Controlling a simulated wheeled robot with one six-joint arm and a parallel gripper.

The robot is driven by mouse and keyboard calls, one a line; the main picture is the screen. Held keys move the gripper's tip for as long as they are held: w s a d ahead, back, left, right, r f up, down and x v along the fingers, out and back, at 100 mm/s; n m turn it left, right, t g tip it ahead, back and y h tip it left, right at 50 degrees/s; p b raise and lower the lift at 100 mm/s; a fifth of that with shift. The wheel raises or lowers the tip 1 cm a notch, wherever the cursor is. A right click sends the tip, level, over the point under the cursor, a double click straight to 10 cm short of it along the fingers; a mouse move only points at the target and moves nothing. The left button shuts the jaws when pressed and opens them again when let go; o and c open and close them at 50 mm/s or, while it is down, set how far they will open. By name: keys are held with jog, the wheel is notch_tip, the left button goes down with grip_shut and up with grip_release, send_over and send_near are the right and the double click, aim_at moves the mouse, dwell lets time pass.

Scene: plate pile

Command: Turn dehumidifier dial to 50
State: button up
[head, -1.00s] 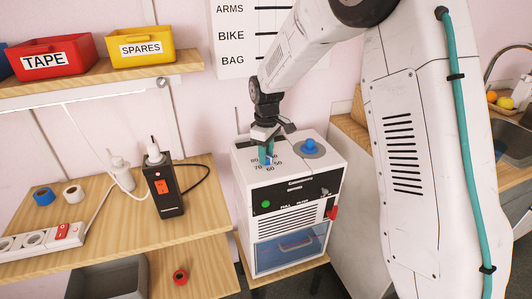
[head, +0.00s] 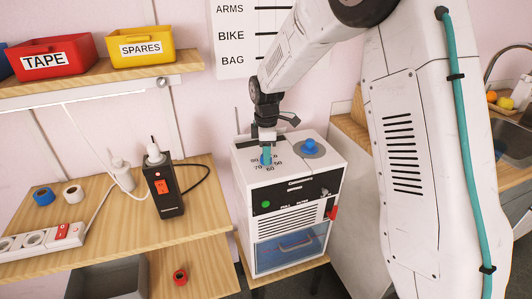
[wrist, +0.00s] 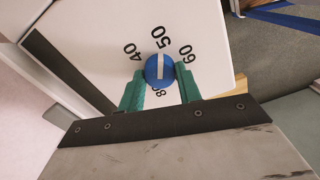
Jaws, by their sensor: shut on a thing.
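The dehumidifier (head: 300,190) is a white box with a black front panel and printed numbers on its top. Its blue round dial (wrist: 153,70) has a white pointer line, which points at or very near the 50 in the wrist view. The 40 lies left of it and the 60 right; another number is partly covered below. My gripper (wrist: 161,74) has teal fingers shut on the dial, one on each side. In the head view my gripper (head: 267,157) reaches down onto the dial and mostly hides it.
A blue knob (head: 310,146) on a grey disc sits beside the dial on the dehumidifier top. A wooden bench (head: 120,222) to the left holds a black switch box (head: 164,190), tape rolls and a power strip. A red roll (head: 180,276) lies on the lower shelf.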

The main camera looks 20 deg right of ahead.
jog(key=shift+w+r, duration=0.1)
jog(key=o, duration=1)
notch_tip(320, 180, up, 8)
jog(key=shift+f, duration=0.15)
